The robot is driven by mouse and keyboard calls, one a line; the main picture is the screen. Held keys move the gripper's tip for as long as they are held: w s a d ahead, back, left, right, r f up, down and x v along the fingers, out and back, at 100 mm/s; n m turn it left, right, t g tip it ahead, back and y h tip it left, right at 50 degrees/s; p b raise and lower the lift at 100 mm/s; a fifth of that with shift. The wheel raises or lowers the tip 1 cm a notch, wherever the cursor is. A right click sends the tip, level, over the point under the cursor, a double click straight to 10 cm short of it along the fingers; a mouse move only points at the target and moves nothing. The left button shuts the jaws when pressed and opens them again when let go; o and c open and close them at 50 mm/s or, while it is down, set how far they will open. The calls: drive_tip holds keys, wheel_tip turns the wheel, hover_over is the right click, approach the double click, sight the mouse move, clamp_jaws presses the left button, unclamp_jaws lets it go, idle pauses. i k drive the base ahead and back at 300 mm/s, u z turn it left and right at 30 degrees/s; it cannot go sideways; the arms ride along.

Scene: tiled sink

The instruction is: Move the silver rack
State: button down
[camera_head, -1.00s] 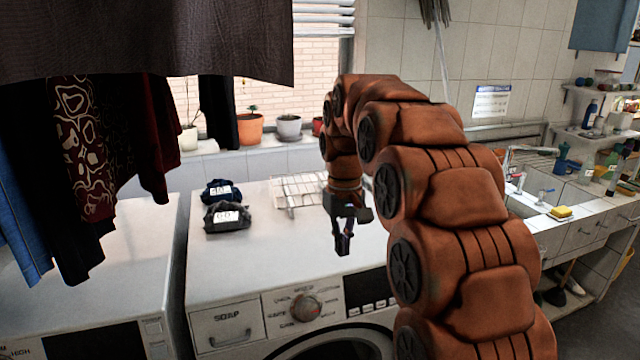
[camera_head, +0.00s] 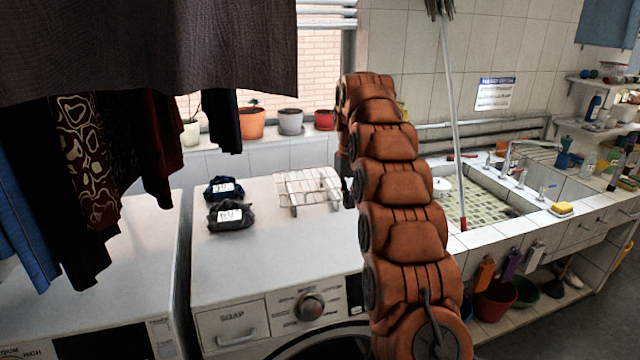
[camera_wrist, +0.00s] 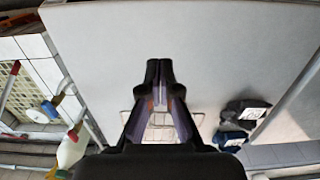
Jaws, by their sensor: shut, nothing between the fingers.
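The silver rack (camera_head: 306,186) is a wire frame lying on top of the white washing machine (camera_head: 270,245), near its back right. In the wrist view the rack (camera_wrist: 197,115) shows beyond and around my gripper, partly hidden by it. My gripper (camera_wrist: 159,75) is shut and empty, with its fingertips together in the wrist view. In the head view my gripper (camera_head: 348,192) is at the rack's right end, mostly hidden behind my arm. I cannot tell whether it touches the rack.
Two dark folded cloth bundles with white labels (camera_head: 229,215) lie left of the rack. Clothes (camera_head: 90,150) hang at the upper left. A tiled sink (camera_head: 480,200) with a leaning pole (camera_head: 452,120) is on the right. Potted plants (camera_head: 251,122) line the sill behind. The machine's front top is clear.

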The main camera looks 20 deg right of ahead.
sight(333, 196)
drive_tip(key=i, duration=0.95)
